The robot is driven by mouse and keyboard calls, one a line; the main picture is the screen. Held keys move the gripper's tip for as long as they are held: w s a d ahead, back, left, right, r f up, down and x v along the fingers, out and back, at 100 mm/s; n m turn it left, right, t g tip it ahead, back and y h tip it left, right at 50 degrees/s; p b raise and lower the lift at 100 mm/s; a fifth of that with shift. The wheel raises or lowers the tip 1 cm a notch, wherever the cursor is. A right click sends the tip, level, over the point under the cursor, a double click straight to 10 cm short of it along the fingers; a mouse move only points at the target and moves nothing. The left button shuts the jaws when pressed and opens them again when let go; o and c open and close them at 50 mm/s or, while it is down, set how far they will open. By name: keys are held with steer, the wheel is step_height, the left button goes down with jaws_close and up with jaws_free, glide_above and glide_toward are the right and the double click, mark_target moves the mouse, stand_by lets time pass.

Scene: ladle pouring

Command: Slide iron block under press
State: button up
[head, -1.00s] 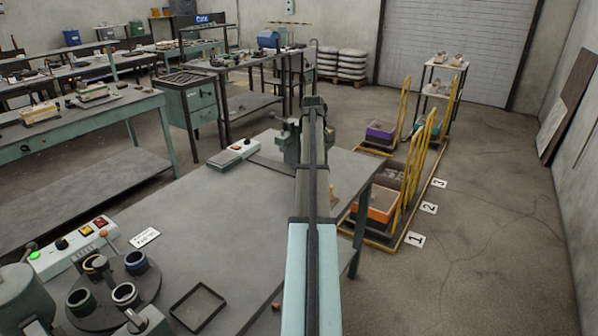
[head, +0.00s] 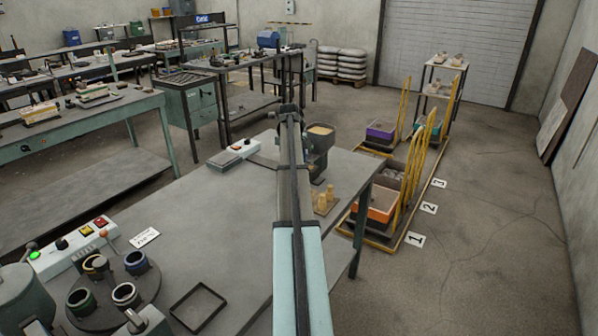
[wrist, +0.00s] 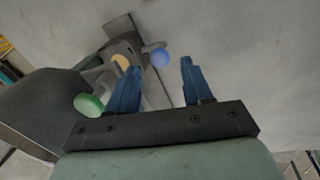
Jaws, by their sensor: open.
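I cannot make out an iron block in either view, and no part is clearly a press. A dark machine (head: 320,147) with a pan of tan material stands at the far end of the grey bench (head: 215,215), partly hidden by my arm. In the wrist view, my gripper (wrist: 158,66) has its two blue fingers apart with nothing held between them. My gripper is not clearly visible in the head view.
A round plate with several ring cups (head: 124,294), a control box (head: 72,252) and an empty dark tray (head: 198,307) are at the near left. A small board with tan pieces (head: 325,200) sits right of my arm. The middle of the bench is clear.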

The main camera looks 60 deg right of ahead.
steer(key=shift+s+d+f, duration=0.1)
steer(key=shift+d+f, duration=0.15)
steer(key=shift+f, duration=1)
steer(key=shift+d+f, duration=0.25)
steer(key=shift+f, duration=1)
steer(key=shift+c, duration=0.5)
jaws_close()
